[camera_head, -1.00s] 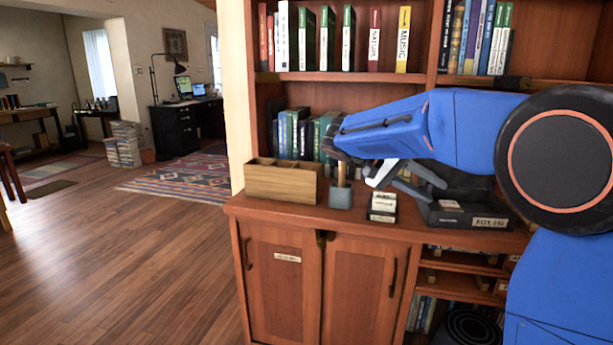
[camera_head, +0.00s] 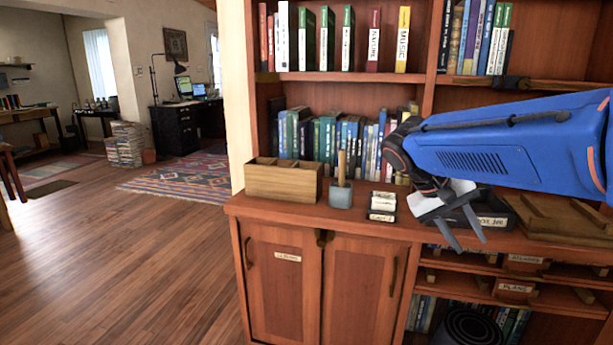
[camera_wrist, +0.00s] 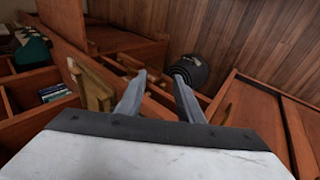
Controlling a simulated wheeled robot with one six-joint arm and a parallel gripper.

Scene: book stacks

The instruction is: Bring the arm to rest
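My gripper (camera_head: 460,232) hangs at the end of my blue arm in front of the bookcase counter (camera_head: 400,228), right of centre in the head view. Its two grey fingers point down and stand apart. In the wrist view the gripper (camera_wrist: 160,82) also shows both fingers spread, with nothing between them. Beyond the fingertips are the shelf fronts and a dark round basket (camera_wrist: 187,72). Part of a dark tray (camera_head: 490,215) on the counter is hidden behind the gripper.
On the counter stand a wooden divided box (camera_head: 283,183), a grey cup (camera_head: 341,194) with a wooden handle in it, and a small card holder (camera_head: 382,206). Books (camera_head: 350,140) fill the shelf behind. The wooden floor (camera_head: 120,260) at left is clear.

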